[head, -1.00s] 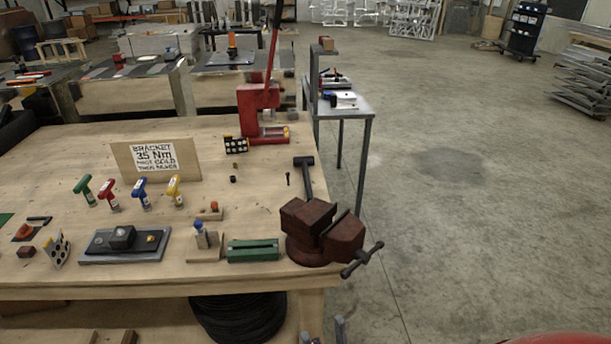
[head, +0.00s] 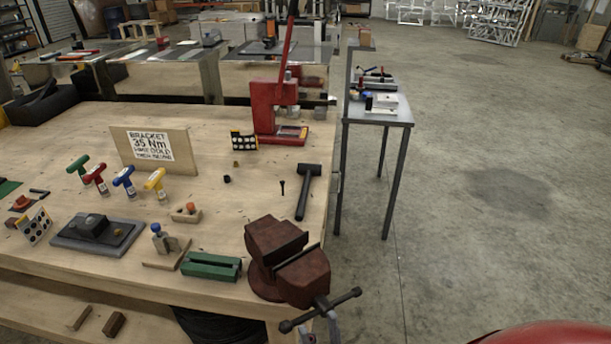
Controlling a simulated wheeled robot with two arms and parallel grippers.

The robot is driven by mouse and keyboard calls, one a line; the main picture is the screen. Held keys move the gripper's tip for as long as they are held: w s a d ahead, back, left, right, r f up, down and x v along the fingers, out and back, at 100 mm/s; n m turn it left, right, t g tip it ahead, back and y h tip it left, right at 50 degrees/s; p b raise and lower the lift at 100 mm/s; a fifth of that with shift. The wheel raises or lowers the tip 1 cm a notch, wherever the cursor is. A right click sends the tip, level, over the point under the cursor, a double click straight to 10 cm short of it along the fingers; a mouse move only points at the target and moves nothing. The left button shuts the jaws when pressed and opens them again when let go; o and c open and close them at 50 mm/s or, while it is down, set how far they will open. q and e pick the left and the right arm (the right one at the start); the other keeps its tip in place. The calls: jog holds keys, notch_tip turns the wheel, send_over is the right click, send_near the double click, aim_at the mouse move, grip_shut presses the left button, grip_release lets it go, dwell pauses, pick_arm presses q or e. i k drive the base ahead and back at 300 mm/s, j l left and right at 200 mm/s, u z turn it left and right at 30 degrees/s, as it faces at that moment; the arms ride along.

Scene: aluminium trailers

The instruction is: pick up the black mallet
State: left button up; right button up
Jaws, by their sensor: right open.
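The black mallet (head: 307,188) lies on the wooden workbench (head: 215,200) near its right edge. Its head points to the back and its handle runs toward the front, behind the dark red vise (head: 275,243). My right gripper (head: 319,327) shows only in part at the bottom edge, just in front of the vise's handle bar. Its fingers are apart and it is well short of the mallet. My left gripper is out of view.
The vise stands between my right gripper and the mallet. A red arbor press (head: 270,108) stands behind the mallet and a small black bolt (head: 282,187) lies left of it. A green block (head: 211,266) lies left of the vise. Open floor is to the right.

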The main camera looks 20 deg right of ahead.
aim_at(308, 169)
jog(key=l+u, duration=0.25)
jog(key=l, duration=0.45)
jog(key=k+l+u, duration=0.2)
jog(key=l, duration=0.45)
jog(key=i+l, duration=0.25)
jog(key=i, duration=0.5)
jog(key=j+u, duration=0.05)
